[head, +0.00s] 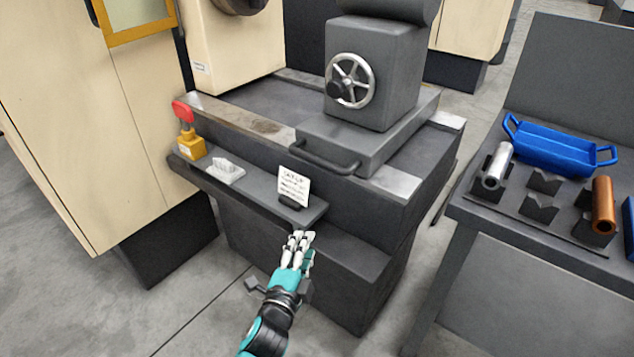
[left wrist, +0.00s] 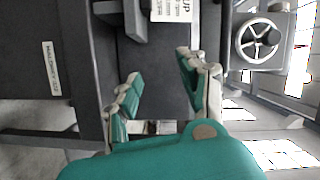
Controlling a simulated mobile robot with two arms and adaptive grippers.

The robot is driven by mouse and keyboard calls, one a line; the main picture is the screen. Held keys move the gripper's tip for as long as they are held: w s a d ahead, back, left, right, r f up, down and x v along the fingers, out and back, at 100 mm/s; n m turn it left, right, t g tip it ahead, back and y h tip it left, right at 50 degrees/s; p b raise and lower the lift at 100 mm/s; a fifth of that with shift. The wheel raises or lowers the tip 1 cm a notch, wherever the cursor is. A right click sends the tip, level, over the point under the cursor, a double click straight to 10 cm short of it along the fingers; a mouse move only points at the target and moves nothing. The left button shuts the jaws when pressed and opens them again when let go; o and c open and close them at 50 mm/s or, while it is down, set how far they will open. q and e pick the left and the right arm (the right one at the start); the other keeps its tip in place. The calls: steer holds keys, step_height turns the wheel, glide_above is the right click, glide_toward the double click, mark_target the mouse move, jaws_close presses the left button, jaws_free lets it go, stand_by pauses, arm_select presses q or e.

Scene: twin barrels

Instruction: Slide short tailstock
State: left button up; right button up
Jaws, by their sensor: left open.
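The tailstock (head: 372,75) is a dark grey block with a silver handwheel (head: 350,81) on its front. It sits on a grey base (head: 370,145) on the lathe bed, with a dark bar handle (head: 322,160) at the base's front. My left gripper (head: 300,238) is below and in front of the handle, apart from it, near the shelf's right end. In the left wrist view the gripper (left wrist: 160,72) is open with nothing between its fingers, and the handwheel (left wrist: 257,41) shows at upper right. My right gripper is not in view.
A front shelf (head: 250,190) holds a yellow block with a red knob (head: 188,135), a small light grey piece (head: 223,171) and a printed card (head: 294,186). The bench at right bears a blue tray (head: 560,150), a silver cylinder (head: 497,165) and a copper-coloured one (head: 603,205).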

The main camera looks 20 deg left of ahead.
mark_target(316, 160)
arm_select(q)
step_height(316, 160, up, 10)
steer(key=a+m+t+y, duration=0.1)
steer(key=a+t, duration=0.1)
steer(key=t, duration=0.1)
steer(key=x, duration=1.1)
steer(key=f+x, duration=0.1)
steer(key=x, duration=0.4)
steer(key=shift+w+d+b, duration=0.15)
steer(key=shift+w+b, duration=0.2)
steer(key=shift+b, duration=0.05)
jaws_close()
steer(key=shift+f, duration=0.1)
